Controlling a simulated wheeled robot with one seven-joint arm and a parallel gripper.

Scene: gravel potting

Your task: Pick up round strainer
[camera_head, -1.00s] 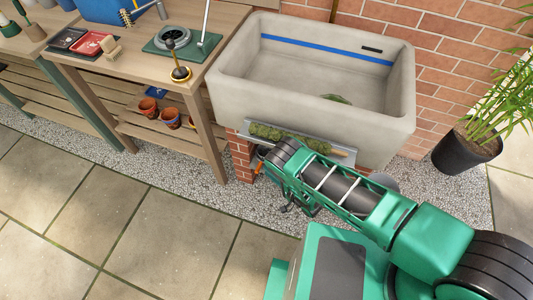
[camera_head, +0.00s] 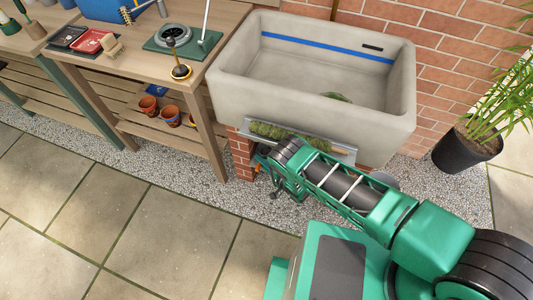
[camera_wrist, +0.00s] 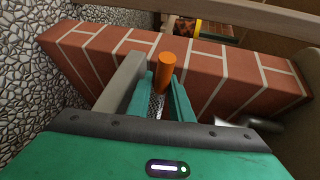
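My gripper (camera_wrist: 162,88) is low beside the brick pier under the sink. In the wrist view an orange cylinder (camera_wrist: 166,64), like a handle, stands between its two green fingertips. The fingers are apart with the cylinder between them; I cannot tell whether they press on it. A patch like mesh or gravel shows in the gap below it. I cannot make out a whole round strainer in either view. In the head view my gripper is mostly hidden behind my arm, with a bit of orange (camera_head: 258,163) beside the pier.
The brick pier (camera_wrist: 90,65) stands close in front of my gripper. The stone sink (camera_head: 240,95) is above, with a metal ledge (camera_head: 240,130) on its front. A wooden potting bench (camera_head: 110,70) with terracotta pots (camera_head: 169,115) is left. A potted plant (camera_head: 465,150) stands right.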

